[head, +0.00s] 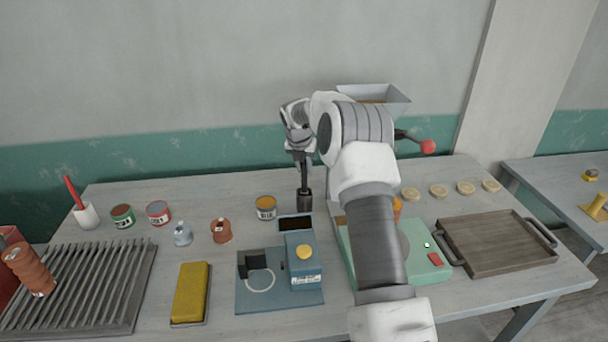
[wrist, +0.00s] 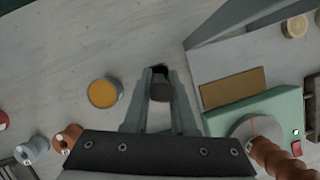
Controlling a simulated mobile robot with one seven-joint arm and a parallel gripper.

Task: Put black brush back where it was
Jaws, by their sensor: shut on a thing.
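My gripper (head: 303,160) points down over the back middle of the table and is shut on the black brush (head: 304,180). The brush hangs upright below the fingers. Its lower end meets a dark square holder (head: 304,202) standing on the table; I cannot tell how deep it sits inside. In the wrist view the brush's dark end (wrist: 160,91) shows between the two fingers, and the holder's dark opening (wrist: 160,71) shows just beyond it. A red brush (head: 73,190) stands tilted in a white cup (head: 87,216) at the far left.
An orange-topped tin (head: 266,208) stands just left of the holder. A blue device (head: 303,265) is in front, and a green machine (head: 428,268) is to the right beneath my arm. A wooden tray (head: 495,245) lies at the right, a yellow sponge (head: 190,292) at front left.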

